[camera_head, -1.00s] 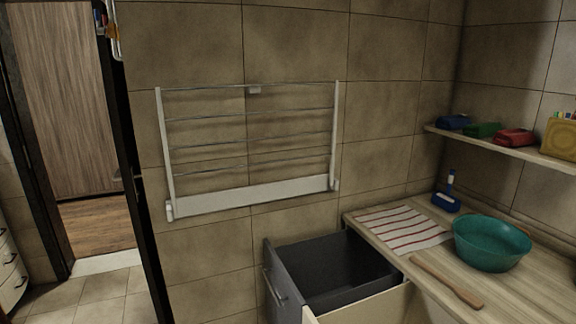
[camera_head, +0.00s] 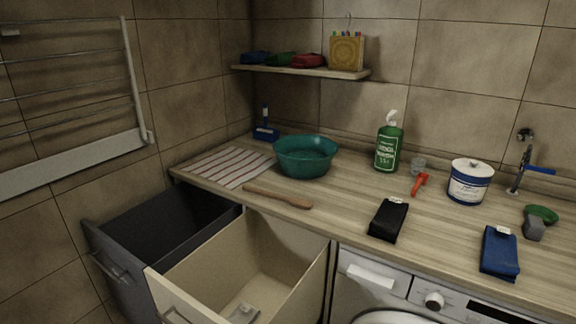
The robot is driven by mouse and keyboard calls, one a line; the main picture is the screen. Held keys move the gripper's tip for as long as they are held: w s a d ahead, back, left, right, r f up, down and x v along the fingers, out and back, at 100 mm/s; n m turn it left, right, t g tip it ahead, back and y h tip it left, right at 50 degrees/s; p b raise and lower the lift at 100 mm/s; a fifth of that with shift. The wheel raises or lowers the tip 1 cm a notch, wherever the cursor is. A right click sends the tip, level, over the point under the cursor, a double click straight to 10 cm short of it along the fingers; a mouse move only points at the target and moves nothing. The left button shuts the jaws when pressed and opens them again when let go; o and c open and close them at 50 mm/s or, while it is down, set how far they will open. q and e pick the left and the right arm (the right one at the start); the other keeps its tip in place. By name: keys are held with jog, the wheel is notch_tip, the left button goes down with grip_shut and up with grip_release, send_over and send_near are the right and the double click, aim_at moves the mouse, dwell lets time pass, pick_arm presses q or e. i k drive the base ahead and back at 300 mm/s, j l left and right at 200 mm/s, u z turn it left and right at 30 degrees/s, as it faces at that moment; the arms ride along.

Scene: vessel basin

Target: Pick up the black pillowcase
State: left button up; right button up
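The black pillowcase (camera_head: 388,219) appears to be the small dark folded cloth with a pale label on top. It lies flat on the wooden countertop (camera_head: 345,190), near its front edge and above the washing machine. Neither of my grippers shows in the head view, so I cannot see their state.
A blue folded cloth (camera_head: 499,253) lies to the right. A wooden stick (camera_head: 277,196), a teal basin (camera_head: 306,156), a green bottle (camera_head: 388,147), a red tool (camera_head: 420,184) and a white-blue tub (camera_head: 470,182) share the counter. A dark drawer (camera_head: 165,226) and a beige drawer (camera_head: 196,308) stand open.

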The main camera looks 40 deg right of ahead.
aim_at(386, 226)
jog(key=z, duration=1.8)
